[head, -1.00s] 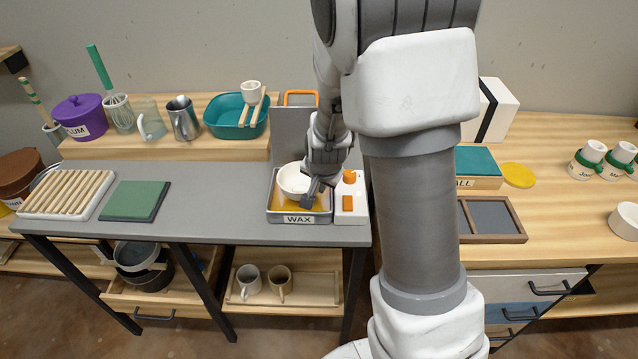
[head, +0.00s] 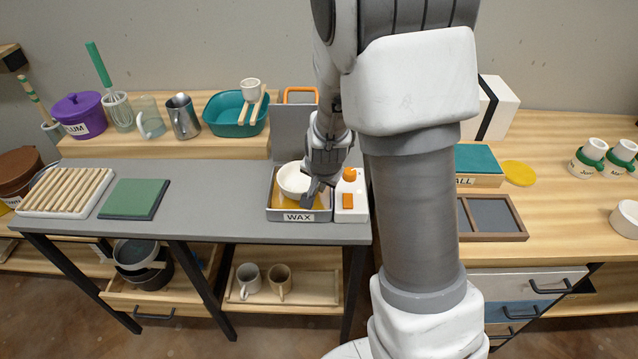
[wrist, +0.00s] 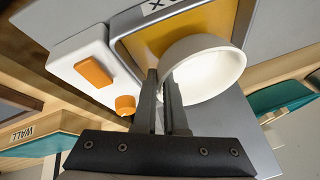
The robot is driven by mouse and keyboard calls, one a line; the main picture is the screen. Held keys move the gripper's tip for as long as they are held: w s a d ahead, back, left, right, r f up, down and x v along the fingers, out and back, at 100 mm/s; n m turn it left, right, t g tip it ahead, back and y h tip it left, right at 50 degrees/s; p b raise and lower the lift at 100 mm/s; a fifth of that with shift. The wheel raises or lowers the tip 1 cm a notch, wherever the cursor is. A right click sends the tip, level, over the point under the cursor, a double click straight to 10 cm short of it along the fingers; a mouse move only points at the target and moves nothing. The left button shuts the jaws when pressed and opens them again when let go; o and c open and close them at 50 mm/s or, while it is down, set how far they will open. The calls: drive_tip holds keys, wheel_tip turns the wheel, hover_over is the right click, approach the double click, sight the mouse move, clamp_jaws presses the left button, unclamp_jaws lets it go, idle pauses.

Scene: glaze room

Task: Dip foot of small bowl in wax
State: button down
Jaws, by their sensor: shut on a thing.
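The small white bowl (head: 292,181) is upright inside the wax pan (head: 299,216), over the yellow wax (head: 290,203). My gripper (head: 312,190) is shut on the right side of the bowl's wall. In the wrist view the two fingers of my gripper (wrist: 162,98) pinch the near rim of the bowl (wrist: 208,70), and yellow wax (wrist: 150,40) shows beside and behind it. The bowl's foot is hidden, so I cannot tell how deep it sits in the wax.
A control box with an orange knob (head: 349,174) and an orange switch (head: 348,201) adjoins the pan on the right. A green pad (head: 135,198) and a slatted rack (head: 66,191) lie to the left. The grey counter (head: 215,205) between pad and pan is clear.

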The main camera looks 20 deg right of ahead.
drive_tip(key=shift+f+b, duration=0.5)
drive_tip(key=shift+f, duration=0.1)
idle(1.3)
drive_tip(key=shift+r+p, duration=1.25)
drive_tip(key=shift+r, duration=0.3)
wheel_tip(320, 180, up, 7)
drive_tip(key=p, duration=0.6)
drive_tip(key=shift+f, duration=0.15)
idle(0.6)
